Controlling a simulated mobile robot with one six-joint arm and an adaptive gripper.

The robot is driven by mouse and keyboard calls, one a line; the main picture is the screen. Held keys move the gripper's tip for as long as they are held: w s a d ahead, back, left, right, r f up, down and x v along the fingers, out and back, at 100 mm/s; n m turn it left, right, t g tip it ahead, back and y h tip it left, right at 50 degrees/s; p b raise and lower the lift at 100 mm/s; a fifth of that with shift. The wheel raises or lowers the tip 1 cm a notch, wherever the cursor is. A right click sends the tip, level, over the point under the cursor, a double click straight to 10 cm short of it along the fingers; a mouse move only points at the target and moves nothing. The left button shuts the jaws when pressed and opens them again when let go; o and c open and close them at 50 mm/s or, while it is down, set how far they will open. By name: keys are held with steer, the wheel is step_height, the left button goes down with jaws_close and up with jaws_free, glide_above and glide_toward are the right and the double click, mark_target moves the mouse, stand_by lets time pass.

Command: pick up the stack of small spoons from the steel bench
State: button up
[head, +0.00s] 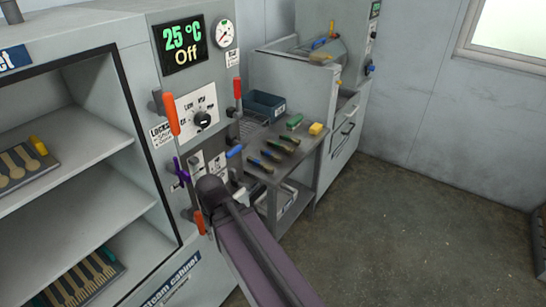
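The steel bench (304,150) stands beyond the steam cabinet, right of centre. Several small dark, narrow items lie in a row on its top, including one near the middle (280,147). At this size I cannot tell which of them, if any, is the stack of small spoons. My arm reaches up from the bottom edge to a dark joint in front of the cabinet's control panel, left of the bench. My gripper does not show clearly beyond that joint.
The open steam cabinet (100,216) fills the left, with a board of spoons (22,166) on one shelf and a rack (85,277) below. Red-handled levers (171,114) stick out from its panel.

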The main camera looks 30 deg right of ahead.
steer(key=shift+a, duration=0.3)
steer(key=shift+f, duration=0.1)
